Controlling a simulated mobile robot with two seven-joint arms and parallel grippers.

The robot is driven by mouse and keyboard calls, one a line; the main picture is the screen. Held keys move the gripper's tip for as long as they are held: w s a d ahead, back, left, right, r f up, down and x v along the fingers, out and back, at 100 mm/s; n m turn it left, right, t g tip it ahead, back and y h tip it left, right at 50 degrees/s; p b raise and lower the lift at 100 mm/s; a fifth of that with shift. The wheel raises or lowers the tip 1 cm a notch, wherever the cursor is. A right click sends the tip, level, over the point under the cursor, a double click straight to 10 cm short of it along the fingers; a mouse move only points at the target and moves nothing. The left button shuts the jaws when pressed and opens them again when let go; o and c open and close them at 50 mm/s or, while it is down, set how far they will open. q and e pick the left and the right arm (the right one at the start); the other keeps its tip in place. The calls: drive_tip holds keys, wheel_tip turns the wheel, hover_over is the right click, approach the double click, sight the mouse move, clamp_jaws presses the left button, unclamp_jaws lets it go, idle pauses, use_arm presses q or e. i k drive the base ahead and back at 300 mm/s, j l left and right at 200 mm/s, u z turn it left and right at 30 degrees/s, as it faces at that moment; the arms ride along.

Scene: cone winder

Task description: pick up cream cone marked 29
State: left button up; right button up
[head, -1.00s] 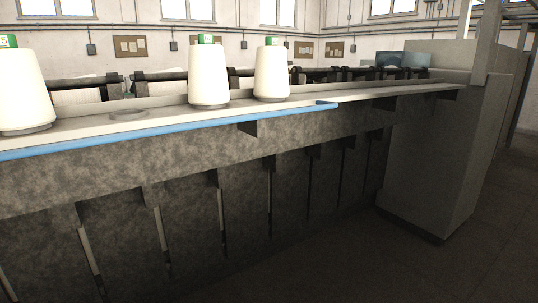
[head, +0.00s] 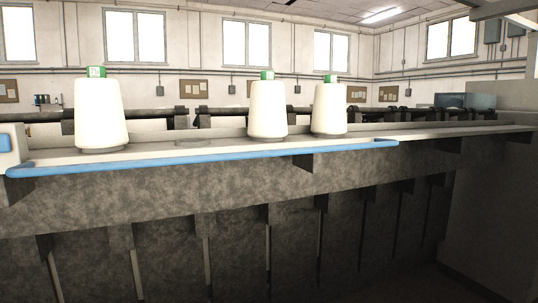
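Three cream cones with green tops stand upright on the machine's ledge (head: 420,132). The left cone (head: 100,115) is the nearest and looks largest. The middle cone (head: 267,110) and the right cone (head: 329,110) stand close together. Neither of my grippers is in the head view.
A blue rail (head: 200,160) runs along the ledge's front edge. Below is the mottled machine front (head: 180,195). Dark bars run behind the cones. A grey housing (head: 490,210) closes the right end.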

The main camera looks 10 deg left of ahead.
sight(328, 113)
drive_tip(key=u, duration=0.5)
drive_tip(key=l+u, duration=0.4)
drive_tip(key=l, duration=0.25)
drive_tip(key=l+u, duration=0.35)
drive_tip(key=l, duration=0.3)
drive_tip(key=k+l+u, duration=0.15)
drive_tip(key=l+u, duration=0.25)
drive_tip(key=l, duration=0.2)
